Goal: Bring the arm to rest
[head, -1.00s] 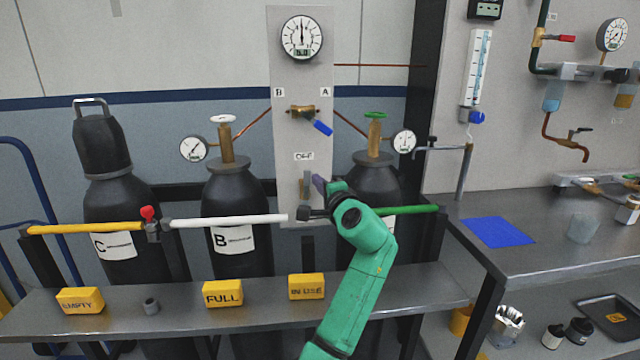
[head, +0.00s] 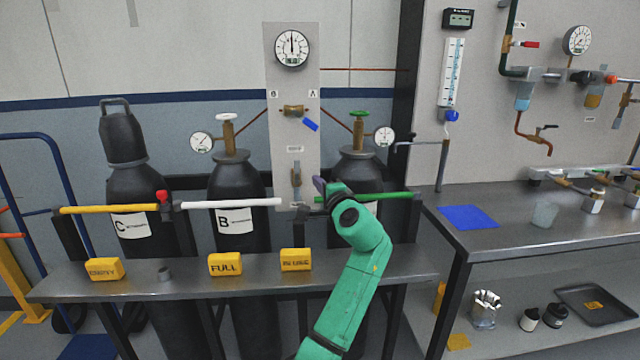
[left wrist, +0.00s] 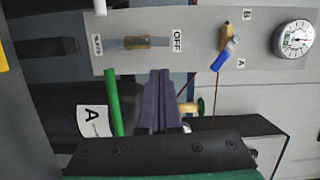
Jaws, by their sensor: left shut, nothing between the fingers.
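My left arm (head: 352,265), green with dark joints, rises from the bottom middle in the head view. Its left gripper (head: 319,184) has dark purple fingers and is at the lower right edge of the grey panel (head: 283,140). In the left wrist view the left gripper (left wrist: 160,74) shows both fingers together, shut and empty. It points at the panel beside the OFF label (left wrist: 177,40) and a brass-coloured valve (left wrist: 138,42). I cannot tell whether the fingertips touch the panel. My right gripper is in neither view.
Cylinder B (head: 238,190) and cylinder C (head: 140,195) stand behind the coloured bars. A narrow shelf (head: 200,275) carries yellow blocks, including FULL (head: 225,264). A bench (head: 520,228) with a blue mat (head: 469,217) is at right. A blue-framed trolley (head: 62,165) is at left.

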